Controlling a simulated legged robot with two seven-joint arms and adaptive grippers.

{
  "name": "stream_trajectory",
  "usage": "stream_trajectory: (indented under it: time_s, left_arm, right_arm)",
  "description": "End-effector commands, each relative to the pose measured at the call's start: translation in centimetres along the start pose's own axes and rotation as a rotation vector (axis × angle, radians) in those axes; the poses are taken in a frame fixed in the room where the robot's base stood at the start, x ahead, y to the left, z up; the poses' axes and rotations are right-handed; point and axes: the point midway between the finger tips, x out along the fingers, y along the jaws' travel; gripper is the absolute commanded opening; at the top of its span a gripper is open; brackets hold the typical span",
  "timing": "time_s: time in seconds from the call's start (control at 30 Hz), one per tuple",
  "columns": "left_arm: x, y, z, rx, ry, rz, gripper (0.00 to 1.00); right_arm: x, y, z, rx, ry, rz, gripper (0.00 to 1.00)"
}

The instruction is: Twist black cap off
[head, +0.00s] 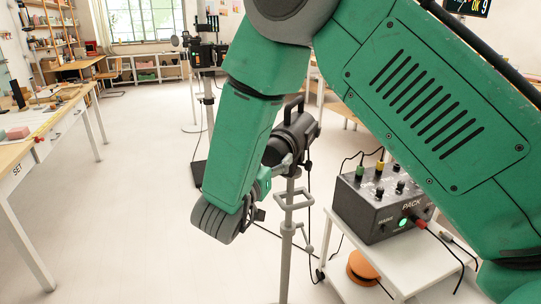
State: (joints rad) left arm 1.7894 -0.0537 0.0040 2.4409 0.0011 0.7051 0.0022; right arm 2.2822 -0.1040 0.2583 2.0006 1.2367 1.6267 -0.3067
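My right arm reaches in from the upper right and bends down at the centre. The dark grey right gripper (222,220) is at its lower end, over open floor and left of the grey stand. Its fingers are seen at an angle that hides whether they are apart, and I see nothing held. A black box marked PACK (378,208) sits on a white cart, right of the gripper and apart from it. I cannot tell which is the black cap. My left gripper is out of view.
A black lamp (292,138) on a grey stand (289,235) rises between the gripper and the white cart (400,268). Cables hang around it. A wooden table (50,118) stands left. The floor at left centre is clear.

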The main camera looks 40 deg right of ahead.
Motion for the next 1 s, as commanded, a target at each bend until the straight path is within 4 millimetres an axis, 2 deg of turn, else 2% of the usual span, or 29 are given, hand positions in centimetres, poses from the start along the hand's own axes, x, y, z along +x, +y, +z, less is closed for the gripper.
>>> stream_trajectory:
  time_s: [0.07, 0.1, 0.13, 0.2, 1.0]
  left_arm:
    - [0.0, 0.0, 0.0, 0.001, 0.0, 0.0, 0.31]
    - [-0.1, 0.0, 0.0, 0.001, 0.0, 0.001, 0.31]
    - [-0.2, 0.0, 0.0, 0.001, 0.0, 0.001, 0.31]
    - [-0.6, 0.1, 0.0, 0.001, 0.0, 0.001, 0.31]
    - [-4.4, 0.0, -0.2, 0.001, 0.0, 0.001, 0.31]
  right_arm:
    - [0.3, 0.1, 0.1, 0.001, -0.002, 0.001, 0.25]
    - [0.4, 0.2, 0.1, -0.002, -0.003, 0.001, 0.19]
    - [0.4, 0.2, 0.1, -0.006, -0.004, 0.001, 0.2]
    - [0.5, 0.2, 0.0, -0.023, -0.006, 0.0, 0.1]
    - [0.7, 0.6, 0.3, -0.256, -0.031, -0.021, 0.1]
